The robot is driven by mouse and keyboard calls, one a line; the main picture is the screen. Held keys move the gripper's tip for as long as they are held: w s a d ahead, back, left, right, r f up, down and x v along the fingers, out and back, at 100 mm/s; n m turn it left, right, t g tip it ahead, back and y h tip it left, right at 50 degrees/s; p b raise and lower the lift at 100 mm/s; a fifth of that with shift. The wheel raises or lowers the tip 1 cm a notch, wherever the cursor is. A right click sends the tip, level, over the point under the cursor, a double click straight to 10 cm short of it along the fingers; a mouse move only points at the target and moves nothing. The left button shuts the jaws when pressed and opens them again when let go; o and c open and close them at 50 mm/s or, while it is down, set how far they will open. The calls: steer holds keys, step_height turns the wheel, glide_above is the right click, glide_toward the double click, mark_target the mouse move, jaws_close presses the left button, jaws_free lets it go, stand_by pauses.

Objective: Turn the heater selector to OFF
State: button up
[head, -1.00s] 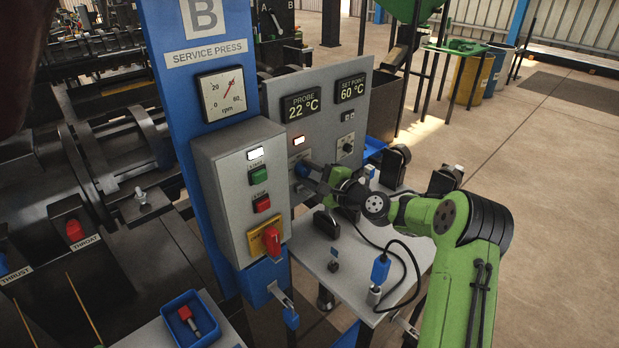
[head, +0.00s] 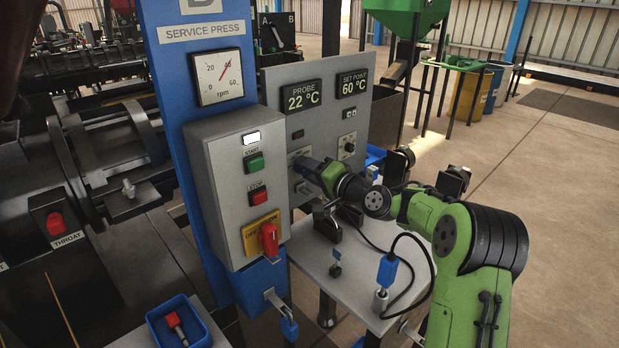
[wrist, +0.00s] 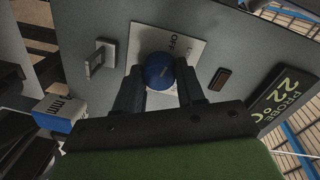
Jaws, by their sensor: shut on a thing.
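The heater selector is a round blue knob (wrist: 159,72) on a white label plate (wrist: 148,42) fixed to the grey panel. The word OFF shows on the plate beside the knob, rotated in the wrist view. A pale mark shows on the knob's face, but I cannot tell exactly which position it points to. My gripper (wrist: 160,82) has one dark finger on each side of the knob and is shut on it. In the head view my gripper (head: 312,168) reaches the panel and mostly hides the knob.
The panel (head: 330,120) carries a probe display (head: 301,96) reading 22 °C and a set point display (head: 352,84) reading 60 °C. A small lamp (wrist: 221,78) near the knob is dark. The grey START/STOP box (head: 238,180) stands left of my gripper. A table (head: 358,270) lies below.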

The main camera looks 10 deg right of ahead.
steer(key=shift+f+n+b, duration=0.15)
steer(key=shift+n+b, duration=0.15)
steer(key=shift+n, duration=0.1)
steer(key=o, duration=1)
steer(key=shift+o, duration=0.2)
steer(key=p+v, duration=0.1)
steer(key=v, duration=1.4)
steer(key=shift+s+d, duration=0.2)
steer(key=shift+s, duration=0.15)
